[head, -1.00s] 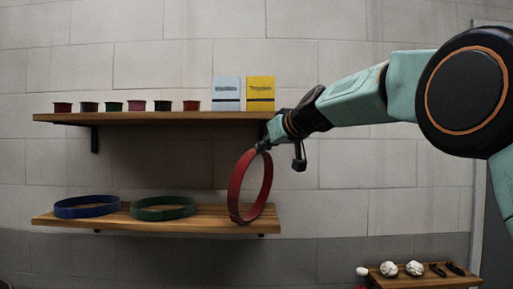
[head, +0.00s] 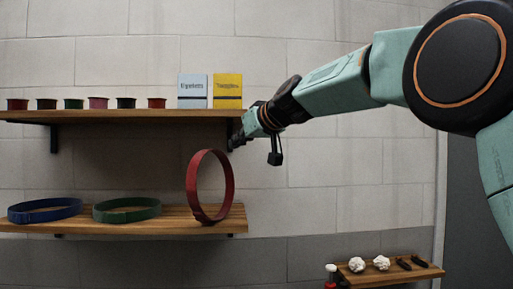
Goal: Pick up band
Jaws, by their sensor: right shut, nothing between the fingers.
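A red band (head: 191,186) stands upright on edge, slightly tilted, at the right end of the lower wooden shelf (head: 180,227). A blue band (head: 45,214) and a green band (head: 127,215) lie flat to its left on the same shelf. My right gripper (head: 235,144) is shut and empty, up and to the right of the red band's top, near the right end of the upper shelf. A gap shows between the gripper and the band. My left gripper is not in view.
The upper shelf (head: 100,115) holds several small coloured spools (head: 98,103), a light blue box (head: 193,90) and a yellow box (head: 228,90). Its bracket (head: 54,138) hangs below. A small wooden shelf (head: 400,274) with white lumps (head: 357,264) and dark tools is at lower right.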

